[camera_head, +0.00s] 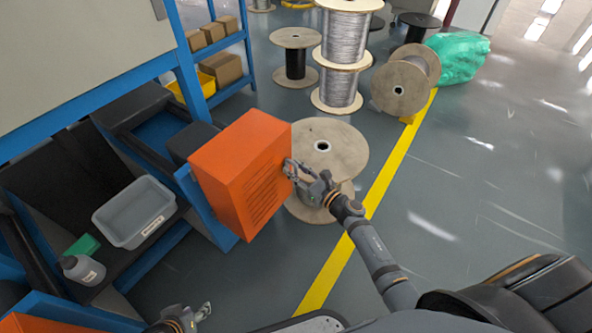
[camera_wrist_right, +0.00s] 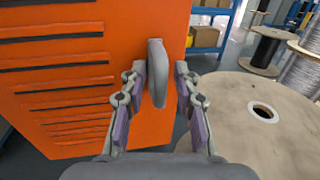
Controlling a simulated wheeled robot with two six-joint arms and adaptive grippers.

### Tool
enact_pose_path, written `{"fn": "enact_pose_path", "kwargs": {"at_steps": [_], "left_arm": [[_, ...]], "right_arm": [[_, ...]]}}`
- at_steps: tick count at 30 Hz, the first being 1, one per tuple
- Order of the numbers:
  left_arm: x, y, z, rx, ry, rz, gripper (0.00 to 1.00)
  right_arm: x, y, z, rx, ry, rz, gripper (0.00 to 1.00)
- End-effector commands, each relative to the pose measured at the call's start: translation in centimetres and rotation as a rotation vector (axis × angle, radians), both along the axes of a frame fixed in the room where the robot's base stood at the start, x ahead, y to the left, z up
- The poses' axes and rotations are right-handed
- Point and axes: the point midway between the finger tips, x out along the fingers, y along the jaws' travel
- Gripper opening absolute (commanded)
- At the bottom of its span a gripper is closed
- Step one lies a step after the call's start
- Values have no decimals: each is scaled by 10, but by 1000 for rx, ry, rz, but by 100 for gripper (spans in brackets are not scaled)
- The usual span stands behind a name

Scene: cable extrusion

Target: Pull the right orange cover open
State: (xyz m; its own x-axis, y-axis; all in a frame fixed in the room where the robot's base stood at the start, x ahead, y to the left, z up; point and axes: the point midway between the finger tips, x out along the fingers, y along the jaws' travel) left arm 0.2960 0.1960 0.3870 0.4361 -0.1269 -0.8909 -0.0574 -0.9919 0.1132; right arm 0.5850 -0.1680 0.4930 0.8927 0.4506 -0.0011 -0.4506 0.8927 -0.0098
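The right orange cover (camera_head: 235,165) stands at the middle of the head view, a slotted box-like panel on the blue frame. In the right wrist view its slotted face (camera_wrist_right: 65,75) fills the left side. A grey handle (camera_wrist_right: 157,70) stands out near its right edge. My right gripper (camera_head: 290,168) is at that edge; in the wrist view (camera_wrist_right: 158,80) its fingers are apart on either side of the handle, with gaps visible. My left gripper (camera_head: 206,310) is low in the head view, away from the cover; its finger opening is too small to judge.
Another orange cover (camera_head: 45,318) shows at the bottom left. A wooden spool (camera_head: 335,155) stands just right of the right cover. Open floor lies right of the yellow line (camera_head: 375,195).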

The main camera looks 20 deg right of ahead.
Motion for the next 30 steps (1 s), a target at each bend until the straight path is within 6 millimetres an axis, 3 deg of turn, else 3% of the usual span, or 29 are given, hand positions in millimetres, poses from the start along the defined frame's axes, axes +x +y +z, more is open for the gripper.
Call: {"fn": "enact_pose_path", "kwargs": {"at_steps": [1,6,23,30], "left_arm": [[0,0,0,0,0,0,40],[0,0,0,0,0,0,40],[-3,1,3,4,13,-1,40],[-3,5,21,30,82,-13,40]], "right_arm": [[0,0,0,0,0,0,20],[0,0,0,0,0,0,0],[0,-1,1,18,15,-1,0],[0,-2,3,112,90,-2,0]]}}
